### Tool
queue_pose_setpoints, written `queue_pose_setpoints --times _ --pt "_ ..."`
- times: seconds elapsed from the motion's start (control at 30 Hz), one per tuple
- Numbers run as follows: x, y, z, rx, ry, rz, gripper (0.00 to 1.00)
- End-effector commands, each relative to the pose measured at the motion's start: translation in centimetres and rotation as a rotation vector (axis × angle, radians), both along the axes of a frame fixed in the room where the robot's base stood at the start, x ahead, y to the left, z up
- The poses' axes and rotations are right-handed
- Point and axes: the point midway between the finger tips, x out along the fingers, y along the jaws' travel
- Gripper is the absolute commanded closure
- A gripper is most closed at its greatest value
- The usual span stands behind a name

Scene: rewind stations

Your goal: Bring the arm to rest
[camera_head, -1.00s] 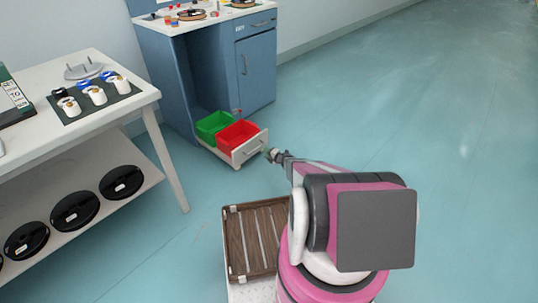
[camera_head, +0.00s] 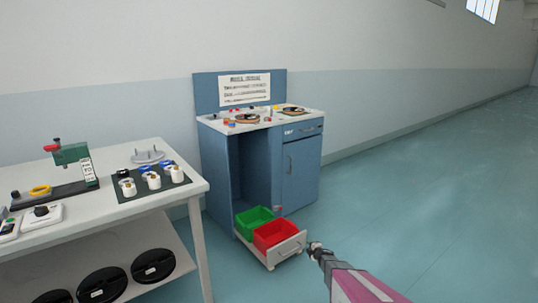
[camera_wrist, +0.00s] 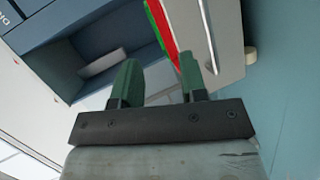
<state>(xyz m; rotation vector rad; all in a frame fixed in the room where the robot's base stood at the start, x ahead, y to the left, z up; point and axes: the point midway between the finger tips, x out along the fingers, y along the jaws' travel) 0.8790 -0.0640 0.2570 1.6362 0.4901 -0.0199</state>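My gripper (camera_head: 315,248) is at the end of my pink and grey arm, just right of the pulled-out drawer's front in the head view. In the wrist view its two green fingers (camera_wrist: 160,72) stand apart with nothing between them. The drawer (camera_head: 288,251) has a pale front and holds a green bin (camera_head: 254,221) and a red bin (camera_head: 275,235). In the wrist view the drawer front (camera_wrist: 226,35) lies beyond the right finger. I cannot tell the exact gap between gripper and drawer. Most of my arm is outside the head view.
A blue workstation (camera_head: 305,170) with a sign and small parts on top stands against the wall. A white table (camera_head: 112,215) at left carries a dark mat (camera_head: 128,191) with spools and a green press (camera_head: 73,155); black reels lie on its lower shelf. The floor at right is clear.

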Motion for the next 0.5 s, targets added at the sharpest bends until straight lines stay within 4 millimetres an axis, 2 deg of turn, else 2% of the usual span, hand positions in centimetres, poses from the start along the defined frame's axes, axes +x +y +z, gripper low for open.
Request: queue_pose_setpoints --times 0.03,0.17,0.27,0.37,0.5 --pt "-1.2 -0.2 2.9 0.025 0.034 -0.076 0.61" --pt "-3.4 -1.5 8.0 0.116 0.145 -0.301 0.61" --pt "-5.9 -2.2 11.6 0.2 0.241 -0.473 0.61" --pt "-9.2 -2.5 14.8 0.289 0.342 -0.639 0.61" --pt "-14.9 -2.0 18.8 0.419 0.499 -0.857 0.61"
